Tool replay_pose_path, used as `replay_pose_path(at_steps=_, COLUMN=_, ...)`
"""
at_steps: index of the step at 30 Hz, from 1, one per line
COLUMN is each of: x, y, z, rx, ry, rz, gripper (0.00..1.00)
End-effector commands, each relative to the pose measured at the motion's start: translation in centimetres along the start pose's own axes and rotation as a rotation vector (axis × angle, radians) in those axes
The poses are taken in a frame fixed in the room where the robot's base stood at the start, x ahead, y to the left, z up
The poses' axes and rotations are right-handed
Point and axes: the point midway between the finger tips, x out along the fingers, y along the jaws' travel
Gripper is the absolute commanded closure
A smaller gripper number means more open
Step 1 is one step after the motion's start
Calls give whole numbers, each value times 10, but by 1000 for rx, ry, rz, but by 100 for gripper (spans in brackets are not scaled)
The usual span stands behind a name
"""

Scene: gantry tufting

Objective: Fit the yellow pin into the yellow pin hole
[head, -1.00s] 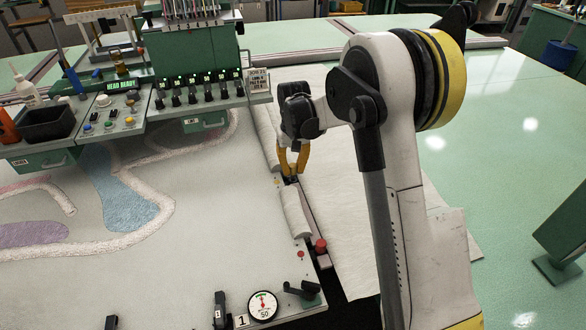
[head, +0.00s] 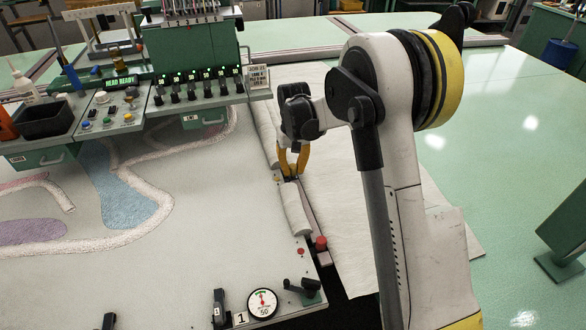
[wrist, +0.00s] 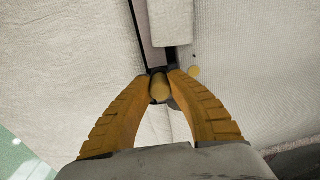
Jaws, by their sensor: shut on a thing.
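My gripper (head: 290,174) has yellow-orange fingers and points down at the far end of a rail along the cloth's right edge. In the wrist view, my gripper (wrist: 161,74) is shut on the yellow pin (wrist: 160,89), whose rounded end shows between the fingers. A flat yellow dot (wrist: 194,71) lies on the pale cloth just right of the fingertips; this yellow dot also shows in the head view (head: 277,180). The yellow pin hole is not clearly visible; the pin and fingertips cover that spot. I cannot tell how deep the pin sits.
A red knob (head: 320,243) stands at the rail's near end, with a red dot (head: 300,251) beside it. A pale roll (head: 294,208) lies along the rail. The green tufting machine (head: 192,60) stands at the left.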

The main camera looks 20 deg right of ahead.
Motion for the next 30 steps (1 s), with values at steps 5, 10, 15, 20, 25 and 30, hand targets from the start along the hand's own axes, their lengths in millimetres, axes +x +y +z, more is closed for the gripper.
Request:
replay_pose_path(at_steps=5, x=4, y=0, z=0, rx=0, ry=0, rz=0, gripper=100)
replay_pose_path(at_steps=10, x=8, y=0, z=0, rx=0, ry=0, rz=0, gripper=100)
replay_pose_path(at_steps=15, x=11, y=0, z=0, rx=0, ry=0, rz=0, gripper=100)
replay_pose_path(at_steps=20, x=14, y=0, z=0, rx=0, ry=0, rz=0, gripper=100)
replay_pose_path(at_steps=25, x=14, y=0, z=0, rx=0, ry=0, rz=0, gripper=59)
replay_pose_path(at_steps=30, x=14, y=0, z=0, rx=0, ry=0, rz=0, gripper=59)
